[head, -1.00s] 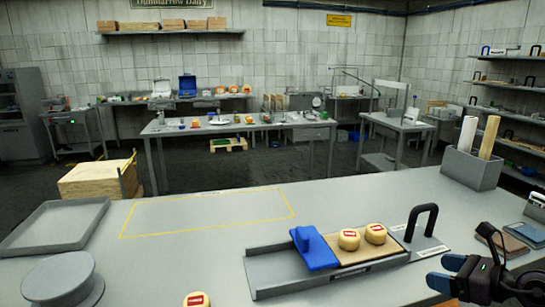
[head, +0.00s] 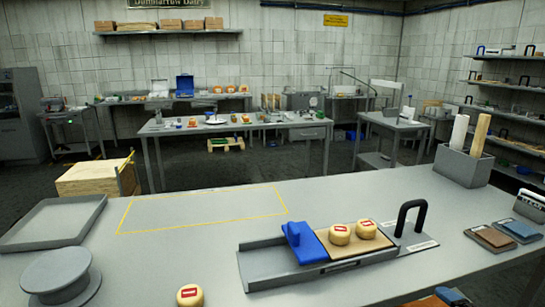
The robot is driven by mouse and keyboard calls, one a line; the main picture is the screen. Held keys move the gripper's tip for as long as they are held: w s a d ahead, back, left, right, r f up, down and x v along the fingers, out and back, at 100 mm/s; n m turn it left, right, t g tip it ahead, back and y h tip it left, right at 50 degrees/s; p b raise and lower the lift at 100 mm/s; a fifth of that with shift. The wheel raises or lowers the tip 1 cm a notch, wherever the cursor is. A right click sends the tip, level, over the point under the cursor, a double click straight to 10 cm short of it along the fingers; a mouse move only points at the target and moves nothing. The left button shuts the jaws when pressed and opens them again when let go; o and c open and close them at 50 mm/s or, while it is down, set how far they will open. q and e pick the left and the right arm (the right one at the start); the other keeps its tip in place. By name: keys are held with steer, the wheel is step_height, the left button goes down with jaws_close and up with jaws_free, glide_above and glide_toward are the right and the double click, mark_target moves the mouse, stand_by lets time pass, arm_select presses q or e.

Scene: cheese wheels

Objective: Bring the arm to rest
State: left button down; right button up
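Two small round cheeses with red labels, one on the left (head: 339,234) and one on the right (head: 366,229), sit side by side on a tan board (head: 352,250). A blue block with a raised grip (head: 305,243) stands against the board's left end, in a grey tray (head: 270,267). A third cheese (head: 190,296) lies at the bottom edge. A dark blue piece (head: 452,295), apparently part of my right gripper, shows at the bottom edge, clear of the cheeses; its fingers cannot be made out. My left gripper is not in view.
A black handle (head: 411,217) stands at the tray's right end. A shallow grey tray (head: 52,222) and round grey stand (head: 58,277) are at left. A grey bin with rolls (head: 462,167) stands back right. The yellow-outlined area (head: 205,211) is empty.

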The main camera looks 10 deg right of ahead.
steer(key=s+a+f+m+g+h, duration=0.1)
steer(key=s+a+f+m+g, duration=0.4)
steer(key=s+a+f+m, duration=1)
step_height(320, 180, down, 3)
steer(key=shift+s+a+f+m+h, duration=0.1)
steer(key=shift+s+a+m+h, duration=0.3)
steer(key=shift+m, duration=0.3)
steer(key=shift+a, duration=0.1)
